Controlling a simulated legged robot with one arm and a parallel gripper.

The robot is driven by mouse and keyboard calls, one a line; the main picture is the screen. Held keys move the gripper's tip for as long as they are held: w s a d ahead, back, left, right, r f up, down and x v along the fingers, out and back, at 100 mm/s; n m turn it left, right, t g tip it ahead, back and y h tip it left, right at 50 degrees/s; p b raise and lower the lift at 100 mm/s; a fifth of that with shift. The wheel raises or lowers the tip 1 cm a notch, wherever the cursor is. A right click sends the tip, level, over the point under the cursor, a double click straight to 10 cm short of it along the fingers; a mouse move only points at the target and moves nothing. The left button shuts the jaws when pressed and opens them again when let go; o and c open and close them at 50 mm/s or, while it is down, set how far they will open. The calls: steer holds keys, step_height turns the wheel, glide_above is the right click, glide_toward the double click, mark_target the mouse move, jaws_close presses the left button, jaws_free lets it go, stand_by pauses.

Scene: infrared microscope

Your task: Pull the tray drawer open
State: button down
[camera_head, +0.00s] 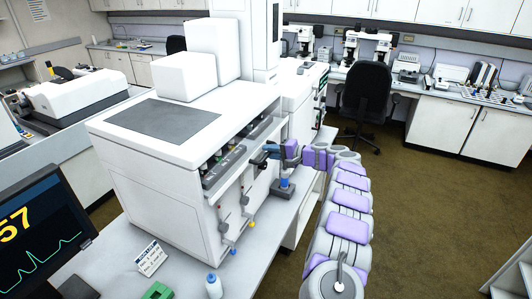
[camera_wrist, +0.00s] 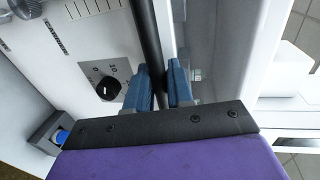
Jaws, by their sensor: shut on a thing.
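The white boxy instrument (camera_head: 165,165) stands on the bench in the head view. A grey tray-like strip (camera_head: 224,167) runs along its upper front face; I cannot tell how far it is pulled out. My gripper (camera_head: 266,156) is at this front face, near the right end of the strip. In the wrist view my gripper's blue fingers (camera_wrist: 164,88) stand on either side of a dark round bar (camera_wrist: 148,35) and are shut on it. The bar looks like a handle; its junction with the drawer is not clear.
A dark knob (camera_wrist: 108,88) on a marked plate sits left of the fingers. Below the gripper stand a blue-topped post (camera_head: 285,188) and thin fittings. A small bottle (camera_head: 213,286) and a white label card (camera_head: 151,258) are on the bench. Open floor lies to the right.

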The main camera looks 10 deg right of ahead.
steer(key=f+b+v, duration=0.3)
steer(key=f+v, duration=0.1)
steer(key=v, duration=1.4)
steer(key=shift+s+d+f, duration=0.25)
steer(key=shift+s+d, duration=0.2)
steer(key=shift+s, duration=0.1)
steer(key=c, duration=1.4)
jaws_free()
steer(key=shift+o, duration=1.4)
steer(key=shift+a+r, duration=0.15)
steer(key=shift+r, duration=0.05)
steer(key=p+v, duration=0.2)
steer(key=v, duration=1.5)
steer(key=shift+d+p, duration=0.25)
steer(key=shift+p, duration=0.05)
